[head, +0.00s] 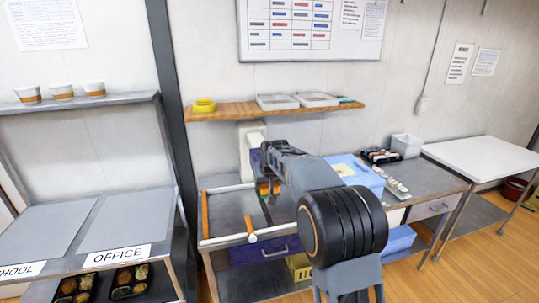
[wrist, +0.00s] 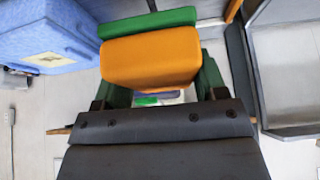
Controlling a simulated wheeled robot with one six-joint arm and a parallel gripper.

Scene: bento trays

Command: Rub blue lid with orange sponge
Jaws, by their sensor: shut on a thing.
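The orange sponge (wrist: 152,58) with a green layer (wrist: 148,22) is between the fingers of my gripper (wrist: 160,82) in the wrist view. My gripper is shut on it. In the head view the sponge (head: 264,189) shows as small orange patches at my gripper (head: 270,188), above the left part of the counter. The blue lid (head: 352,167) tops a blue cooler box on the counter, right of my gripper and partly behind my arm. In the wrist view the blue box (wrist: 45,38) is at the upper left, apart from the sponge.
A wooden shelf (head: 235,112) with a yellow item and clear trays hangs above the counter. Right of the cooler are a dark tray (head: 380,156) and a white bin (head: 406,145). A white table (head: 485,152) is bare.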

